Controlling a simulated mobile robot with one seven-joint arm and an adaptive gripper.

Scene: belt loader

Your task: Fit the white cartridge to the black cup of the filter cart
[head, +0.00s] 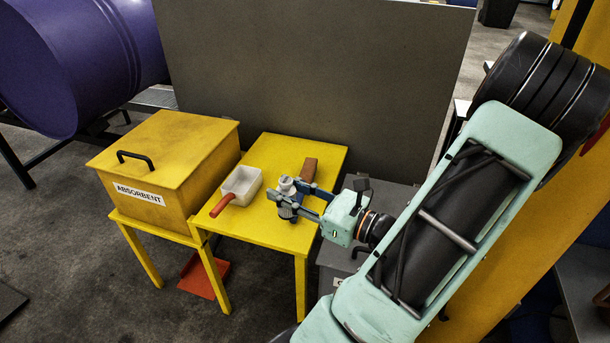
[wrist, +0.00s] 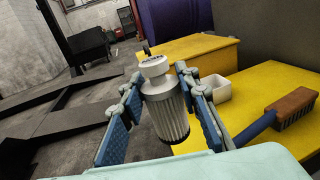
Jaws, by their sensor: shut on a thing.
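The yellow table (head: 260,229) bears a white scoop (head: 245,179) with a red handle and a wooden-backed brush (head: 309,169) with a blue handle. A yellow absorbent box (head: 165,165) stands left. A grey panel (head: 320,80) rises behind. A red dustpan (head: 205,277) lies below.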

